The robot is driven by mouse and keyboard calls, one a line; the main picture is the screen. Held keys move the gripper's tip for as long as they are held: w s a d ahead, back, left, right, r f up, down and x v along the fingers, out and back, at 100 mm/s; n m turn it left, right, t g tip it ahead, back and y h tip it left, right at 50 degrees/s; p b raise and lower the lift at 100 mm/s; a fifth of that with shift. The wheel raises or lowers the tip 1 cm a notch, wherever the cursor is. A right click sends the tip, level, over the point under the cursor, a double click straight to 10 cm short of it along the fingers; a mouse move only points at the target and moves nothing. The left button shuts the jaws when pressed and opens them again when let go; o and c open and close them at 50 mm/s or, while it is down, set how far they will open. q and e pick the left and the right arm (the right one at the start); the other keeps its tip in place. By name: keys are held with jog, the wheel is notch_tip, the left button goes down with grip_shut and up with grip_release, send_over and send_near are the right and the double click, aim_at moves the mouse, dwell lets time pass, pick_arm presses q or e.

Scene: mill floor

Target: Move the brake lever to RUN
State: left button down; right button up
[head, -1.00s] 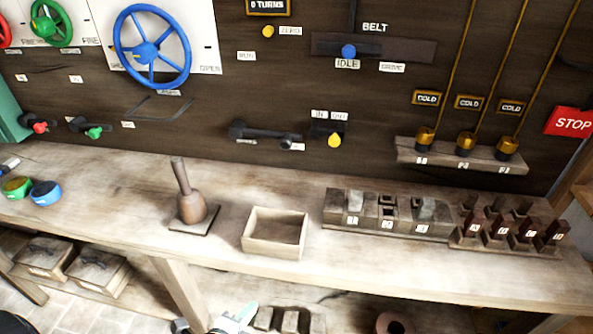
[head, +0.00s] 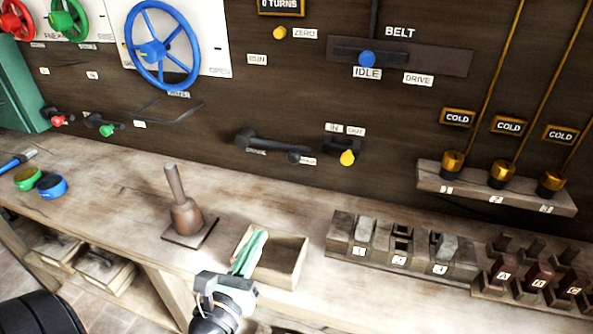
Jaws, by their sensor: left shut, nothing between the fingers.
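A dark lever (head: 272,146) on the back panel lies nearly level, pointing right with a slight droop from its pivot. I take it for the brake lever, but the small labels beside it are too blurred to read. The RUN label (head: 257,60) sits on the panel above the pivot, well away from the lever's handle end. My left gripper (head: 252,248), with pale green fingers, is shut and empty. It shows in front of the open wooden box's left part, below and apart from the lever. My right gripper is not in view.
The wooden box (head: 290,268) and a wooden mallet-like tool (head: 183,212) stand on the bench. A yellow-knobbed switch (head: 347,157) sits just right of the lever. A blue-knobbed belt lever (head: 367,59) is at IDLE. Numbered blocks (head: 395,250) stand at right.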

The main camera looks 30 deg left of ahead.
pick_arm(q)
jog(key=shift+s+r, duration=0.1)
jog(key=shift+s, duration=0.05)
jog(key=p+x, duration=0.1)
jog(key=x, duration=1.9)
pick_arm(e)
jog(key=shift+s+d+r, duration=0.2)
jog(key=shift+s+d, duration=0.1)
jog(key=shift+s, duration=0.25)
pick_arm(q)
jog(key=shift+d+r, duration=0.15)
jog(key=shift+r, duration=0.1)
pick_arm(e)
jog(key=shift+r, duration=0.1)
